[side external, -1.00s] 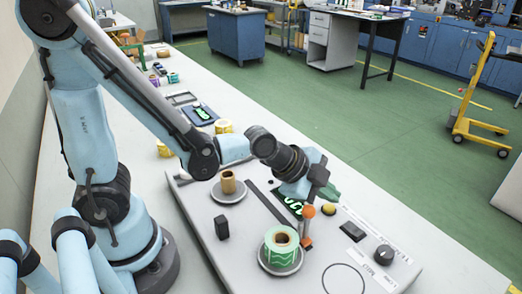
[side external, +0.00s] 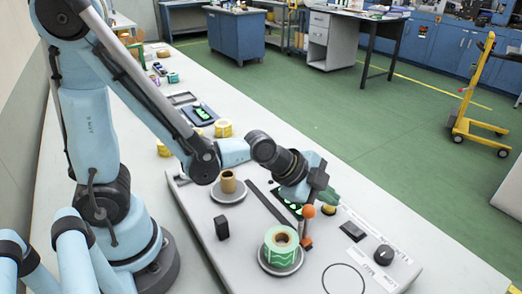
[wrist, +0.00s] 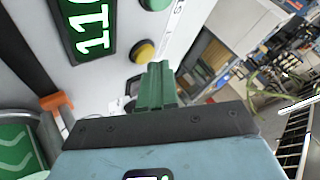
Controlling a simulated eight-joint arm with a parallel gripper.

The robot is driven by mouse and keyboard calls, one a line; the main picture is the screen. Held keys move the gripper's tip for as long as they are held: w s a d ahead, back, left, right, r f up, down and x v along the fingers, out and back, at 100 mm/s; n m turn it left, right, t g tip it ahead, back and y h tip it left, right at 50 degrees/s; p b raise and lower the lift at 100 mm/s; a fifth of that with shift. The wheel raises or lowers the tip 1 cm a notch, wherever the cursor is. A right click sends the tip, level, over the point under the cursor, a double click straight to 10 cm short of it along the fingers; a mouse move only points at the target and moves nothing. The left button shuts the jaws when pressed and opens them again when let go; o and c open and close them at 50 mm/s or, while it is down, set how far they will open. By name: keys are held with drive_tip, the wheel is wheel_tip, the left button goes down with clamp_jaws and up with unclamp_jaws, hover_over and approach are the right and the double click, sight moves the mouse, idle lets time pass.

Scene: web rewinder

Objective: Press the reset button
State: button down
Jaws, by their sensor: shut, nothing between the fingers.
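A round yellow button (wrist: 142,50) stands on the machine panel in the wrist view, beside the lit display (wrist: 88,28). Part of a green button (wrist: 148,2) shows at the top edge. I cannot read a label that marks either as reset. My gripper (wrist: 157,72) has its green fingers together, with nothing between them. In the wrist view the fingertips appear just below and right of the yellow button; I cannot tell whether they touch it. In the side view my gripper (side external: 329,196) is low over the panel, close to the yellow button (side external: 328,210).
A green-and-white roll (side external: 281,248) sits on a front disc. A black switch (side external: 352,231) and dark knob (side external: 384,255) lie to the right.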

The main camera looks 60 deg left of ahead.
sight(325, 208)
drive_tip(key=shift+f, duration=0.4)
idle(0.5)
drive_tip(key=shift+r, duration=0.85)
drive_tip(key=shift+r, duration=2.5)
drive_tip(key=s+a+r+n+g+y, duration=0.1)
drive_tip(key=s+a+n+y, duration=0.2)
drive_tip(key=s+a+n, duration=0.5)
drive_tip(key=shift+s+a+r+n+y, duration=0.3)
drive_tip(key=shift+a+n, duration=1.35)
drive_tip(key=shift+n, duration=1.25)
